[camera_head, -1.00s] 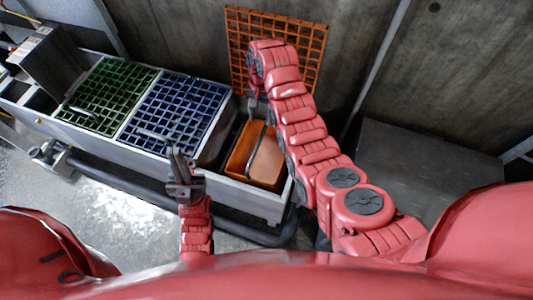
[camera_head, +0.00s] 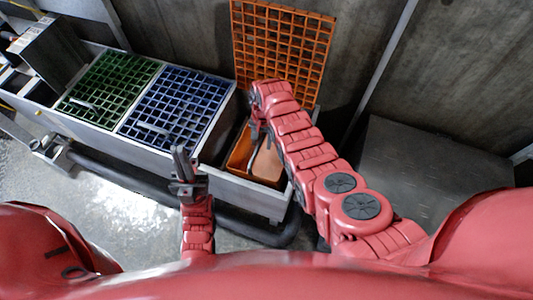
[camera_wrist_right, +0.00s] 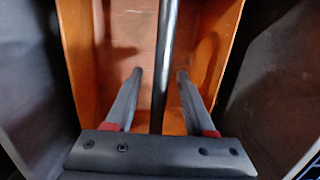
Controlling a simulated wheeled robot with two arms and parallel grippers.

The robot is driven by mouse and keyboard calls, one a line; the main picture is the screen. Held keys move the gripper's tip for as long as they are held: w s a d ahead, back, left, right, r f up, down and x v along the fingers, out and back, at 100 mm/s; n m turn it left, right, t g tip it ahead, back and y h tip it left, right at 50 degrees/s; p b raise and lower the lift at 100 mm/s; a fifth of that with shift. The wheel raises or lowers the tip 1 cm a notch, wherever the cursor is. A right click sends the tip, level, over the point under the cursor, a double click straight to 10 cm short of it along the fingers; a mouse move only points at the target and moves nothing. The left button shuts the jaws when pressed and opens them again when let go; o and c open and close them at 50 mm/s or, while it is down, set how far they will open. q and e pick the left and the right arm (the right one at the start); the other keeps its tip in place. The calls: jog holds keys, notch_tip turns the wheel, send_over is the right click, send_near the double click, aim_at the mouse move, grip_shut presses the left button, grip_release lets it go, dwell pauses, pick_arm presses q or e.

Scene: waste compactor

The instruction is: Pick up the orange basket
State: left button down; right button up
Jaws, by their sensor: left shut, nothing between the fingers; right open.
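The orange basket (camera_head: 239,153) sits in the right compartment of the long grey bin unit, partly hidden by my right arm. A dark handle bar crosses over it. In the right wrist view the basket (camera_wrist_right: 84,60) lies below the fingers, and the dark handle (camera_wrist_right: 167,50) runs between them. My right gripper (camera_wrist_right: 160,78) is open, one finger on each side of the handle; whether they touch it is unclear. It also shows over the basket in the head view (camera_head: 257,135). My left gripper (camera_head: 181,155) is shut and empty, in front of the unit, left of the basket.
An orange grid lid (camera_head: 283,45) stands raised behind the basket. A green grid lid (camera_head: 108,92) and a blue grid lid (camera_head: 177,108) cover the compartments to the left. A dark pipe (camera_head: 130,184) runs along the unit's front. A dark box (camera_head: 430,185) stands at the right.

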jog(key=shift+f, duration=0.65)
grip_shut()
dwell(0.9)
